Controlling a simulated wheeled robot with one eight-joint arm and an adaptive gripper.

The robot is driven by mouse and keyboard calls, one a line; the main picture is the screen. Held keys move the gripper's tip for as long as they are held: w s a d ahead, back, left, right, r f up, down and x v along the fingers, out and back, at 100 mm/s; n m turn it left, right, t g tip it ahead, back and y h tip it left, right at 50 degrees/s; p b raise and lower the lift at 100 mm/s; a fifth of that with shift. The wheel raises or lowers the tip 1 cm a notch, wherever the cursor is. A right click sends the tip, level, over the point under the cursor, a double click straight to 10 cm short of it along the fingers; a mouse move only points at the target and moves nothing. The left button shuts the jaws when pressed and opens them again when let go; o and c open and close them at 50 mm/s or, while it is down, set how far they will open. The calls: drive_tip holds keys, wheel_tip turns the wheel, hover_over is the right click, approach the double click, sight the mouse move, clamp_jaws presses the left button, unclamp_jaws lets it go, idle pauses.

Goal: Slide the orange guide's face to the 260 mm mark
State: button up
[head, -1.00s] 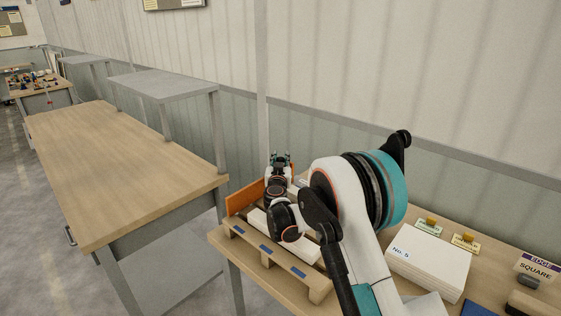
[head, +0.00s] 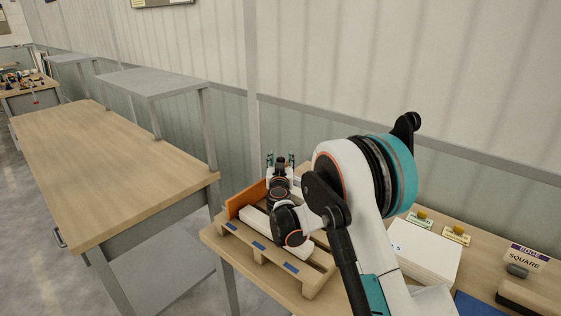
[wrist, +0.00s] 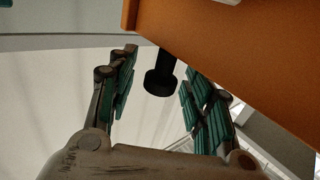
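The orange guide (head: 246,201) is an upright panel at the left end of a wooden pallet-like base in the head view. In the wrist view the orange guide (wrist: 235,60) fills the upper right, close to the right finger. A black knob (wrist: 160,80) sits between the fingers, with a visible gap on each side. My gripper (wrist: 160,68) has its two teal-padded fingers spread. In the head view my gripper (head: 280,158) is just behind the guide's far end. The 260 mm mark and any scale numbers are not readable.
The pallet-like base (head: 262,246) has blue marks on its front edge and a pale bar (head: 255,217) on it. To the right are a white stack (head: 425,252), small tagged pieces (head: 456,232) and an EDGE SQUARE sign (head: 526,258). An empty workbench (head: 110,165) stands left.

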drive_tip(key=shift+s, duration=0.15)
drive_tip(key=s, duration=0.7)
drive_tip(key=shift+s, duration=0.15)
drive_tip(key=s+d+r+n+y, duration=0.1)
drive_tip(key=s+r+y, duration=0.1)
drive_tip(key=r, duration=0.5)
drive_tip(key=s+d+r+n+y, duration=0.1)
drive_tip(key=s+r+y, duration=0.1)
drive_tip(key=r, duration=0.4)
drive_tip(key=s+d+r+n+g+y, duration=0.25)
drive_tip(key=s+r, duration=0.35)
drive_tip(key=s, duration=0.5)
drive_tip(key=s+d+f+m+g+h, duration=0.1)
drive_tip(key=s+d+f, duration=0.3)
drive_tip(key=s, duration=0.6)
drive_tip(key=s+d+f+m+g+h, duration=0.2)
drive_tip(key=s+d+f+g+h, duration=0.1)
drive_tip(key=s+d, duration=0.5)
drive_tip(key=s+d+f+m+g+h, duration=0.1)
drive_tip(key=s+d+f+g+h, duration=0.2)
drive_tip(key=s+d, duration=0.4)
drive_tip(key=s+f+g, duration=0.1)
drive_tip(key=s+f, duration=0.1)
drive_tip(key=s, duration=0.5)
drive_tip(key=shift+f+m, duration=0.35)
